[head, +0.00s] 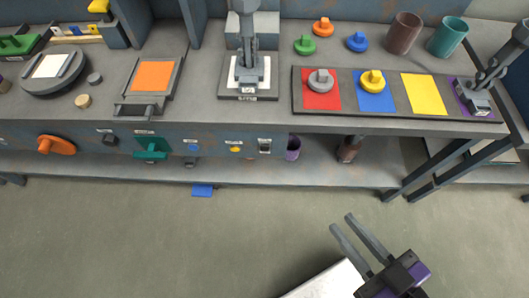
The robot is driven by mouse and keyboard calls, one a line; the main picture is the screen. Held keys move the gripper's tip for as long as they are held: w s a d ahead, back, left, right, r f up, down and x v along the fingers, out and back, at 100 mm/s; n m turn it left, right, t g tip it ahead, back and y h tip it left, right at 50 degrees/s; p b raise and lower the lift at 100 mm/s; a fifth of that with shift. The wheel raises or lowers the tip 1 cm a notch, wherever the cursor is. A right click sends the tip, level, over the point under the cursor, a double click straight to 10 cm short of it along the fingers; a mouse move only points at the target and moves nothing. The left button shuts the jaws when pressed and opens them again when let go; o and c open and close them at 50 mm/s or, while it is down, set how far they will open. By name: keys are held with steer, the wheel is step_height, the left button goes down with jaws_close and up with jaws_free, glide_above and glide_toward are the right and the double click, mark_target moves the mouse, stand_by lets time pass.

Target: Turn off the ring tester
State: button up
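My gripper (342,222) is in the lower right of the head view, in front of the bench and over open floor. Its two grey fingers point up and left, parallel, with an empty gap between them. The bench front carries a row of controls: an orange handle (57,146), a dark knob (108,138), a green handle (151,149), a blue knob (193,147), a yellow knob (236,148) and a small grey switch (265,146). Their labels are too small to read. I cannot tell which part is the ring tester or its switch. My gripper touches none of them.
The bench top holds a grey press (248,75), an orange-topped plate (153,76), a round turntable (40,88) and a dark board (390,104) with coloured squares and rings. Cups (447,36) stand at the back right. A lower shelf (330,172) juts below. Floor in front is mostly clear.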

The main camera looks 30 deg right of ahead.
steer(key=shift+n+t+y, duration=0.5)
steer(key=shift+n+y, duration=0.1)
steer(key=shift+y, duration=0.3)
steer(key=w+a+f+b, duration=0.3)
steer(key=shift+w+f, duration=0.3)
jaws_close()
steer(key=w+a+f+n+g+b, duration=0.1)
steer(key=w+a+f+n+b, duration=0.35)
steer(key=f, duration=0.45)
steer(key=w+a+f+n+b, duration=0.4)
steer(key=w+a+f+b, duration=0.1)
steer(key=f, duration=0.3)
steer(key=w+a+f+n+g+b, duration=0.1)
steer(key=w+a+f+n+b, duration=0.3)
steer(key=f, duration=0.5)
steer(key=d+r+m+t+h+b, duration=0.2)
steer(key=d+r+h, duration=0.4)
steer(key=h, duration=0.5)
steer(key=shift+w+d+t+h, duration=0.3)
steer(key=shift+w+d+t, duration=0.15)
steer(key=shift+d, duration=0.65)
steer(key=shift+r, duration=0.1)
